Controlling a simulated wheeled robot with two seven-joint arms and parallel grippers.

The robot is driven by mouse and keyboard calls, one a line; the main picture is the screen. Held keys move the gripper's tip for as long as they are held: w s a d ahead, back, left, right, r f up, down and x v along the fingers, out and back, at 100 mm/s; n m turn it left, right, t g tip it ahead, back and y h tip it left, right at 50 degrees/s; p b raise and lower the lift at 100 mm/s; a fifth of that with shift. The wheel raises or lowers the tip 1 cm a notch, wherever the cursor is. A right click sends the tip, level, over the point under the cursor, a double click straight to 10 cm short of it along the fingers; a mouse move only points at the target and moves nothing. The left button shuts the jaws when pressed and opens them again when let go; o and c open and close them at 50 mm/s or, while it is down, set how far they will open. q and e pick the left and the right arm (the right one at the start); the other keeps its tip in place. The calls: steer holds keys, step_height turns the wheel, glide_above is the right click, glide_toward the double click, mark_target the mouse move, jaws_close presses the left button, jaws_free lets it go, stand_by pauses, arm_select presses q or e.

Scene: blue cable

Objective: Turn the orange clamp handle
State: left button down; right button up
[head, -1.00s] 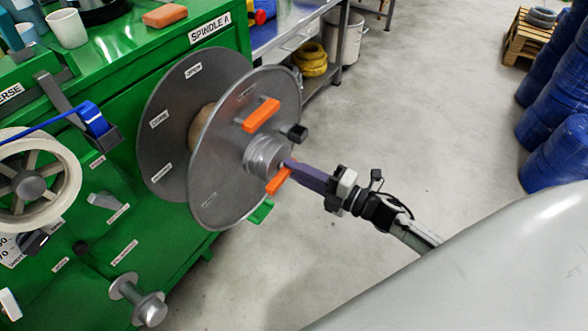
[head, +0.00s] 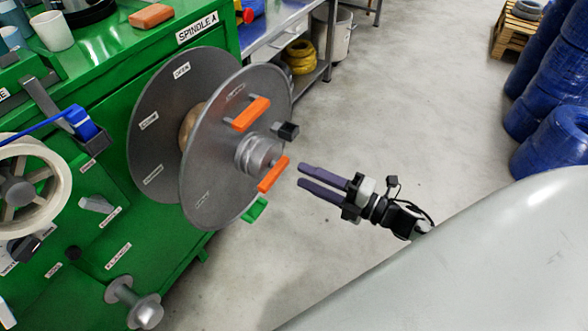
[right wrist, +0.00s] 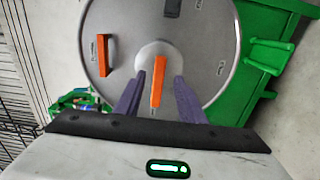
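A grey reel disc (head: 215,150) on the green machine carries two orange bars. The lower orange handle (head: 273,174) sits at the front of the grey hub (head: 256,154) and slants. The upper orange bar (head: 250,113) sits near the disc's edge. My right gripper (head: 302,175) is open and empty, its purple fingers apart from the lower handle and pointing at it. In the right wrist view the hub handle (right wrist: 157,82) stands nearly upright between the two fingers, and the other orange bar (right wrist: 106,55) is to the left. My left gripper is not in view.
A black knob (head: 287,131) sticks out beside the hub. A green lever (head: 255,210) shows below the disc. A tape roll (head: 20,185) is at the left. Blue coils (head: 550,100) stand far right. The floor around my right gripper is clear.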

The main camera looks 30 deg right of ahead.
steer(key=v, duration=0.4)
steer(key=shift+s, duration=0.1)
stand_by(0.4)
